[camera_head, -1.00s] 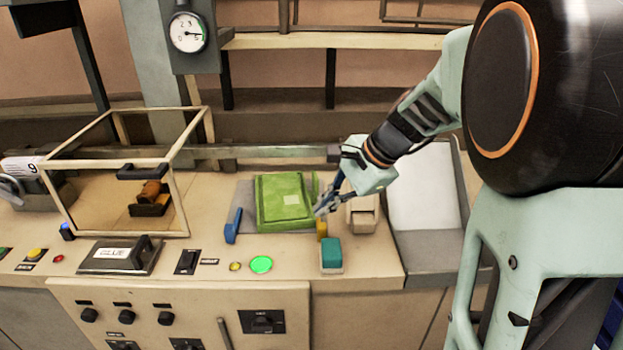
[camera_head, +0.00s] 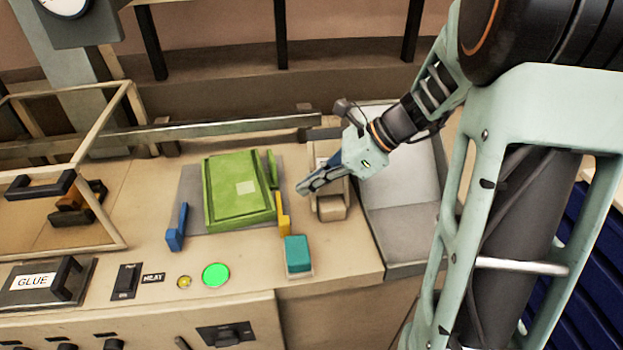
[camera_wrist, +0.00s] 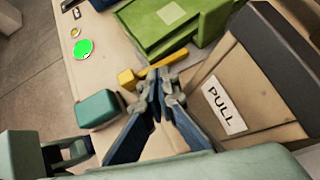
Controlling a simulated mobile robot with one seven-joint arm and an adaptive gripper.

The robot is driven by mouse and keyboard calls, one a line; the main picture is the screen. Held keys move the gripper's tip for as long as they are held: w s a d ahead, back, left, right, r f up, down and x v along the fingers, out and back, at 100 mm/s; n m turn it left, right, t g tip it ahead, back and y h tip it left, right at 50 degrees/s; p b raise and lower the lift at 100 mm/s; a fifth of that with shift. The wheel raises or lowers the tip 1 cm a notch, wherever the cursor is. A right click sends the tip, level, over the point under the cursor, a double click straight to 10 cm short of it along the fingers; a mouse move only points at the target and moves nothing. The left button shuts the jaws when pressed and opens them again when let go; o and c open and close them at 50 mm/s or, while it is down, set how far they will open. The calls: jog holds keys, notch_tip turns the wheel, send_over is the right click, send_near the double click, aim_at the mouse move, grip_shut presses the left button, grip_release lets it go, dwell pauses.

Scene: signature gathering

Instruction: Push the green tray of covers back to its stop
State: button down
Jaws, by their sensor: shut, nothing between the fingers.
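The green tray (camera_head: 236,191) lies flat on a grey plate (camera_head: 189,204) on the bench, with a pale label on its top. It also shows at the top of the wrist view (camera_wrist: 158,25). A blue stop piece (camera_head: 177,228) stands at its left and a yellow one (camera_head: 283,217) at its front right corner. My gripper (camera_head: 301,190) is shut and empty, to the right of the tray and apart from it, above the bench. In the wrist view its fingers point towards the yellow piece (camera_wrist: 160,69).
A beige block (camera_head: 331,208) marked PULL in the wrist view (camera_wrist: 225,106) stands right beside my gripper. A teal block (camera_head: 298,254) sits near the front edge. A lit green button (camera_head: 216,274) and a framed clear box (camera_head: 105,248) are to the left.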

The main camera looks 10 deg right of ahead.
aim_at(271, 203)
jog(key=x, duration=0.6)
jog(key=shift+w+a+f, duration=0.1)
jog(key=shift+a+f, duration=0.1)
jog(key=shift+w+a, duration=0.25)
jog(key=shift+a, duration=0.65)
jog(key=shift+r, duration=0.1)
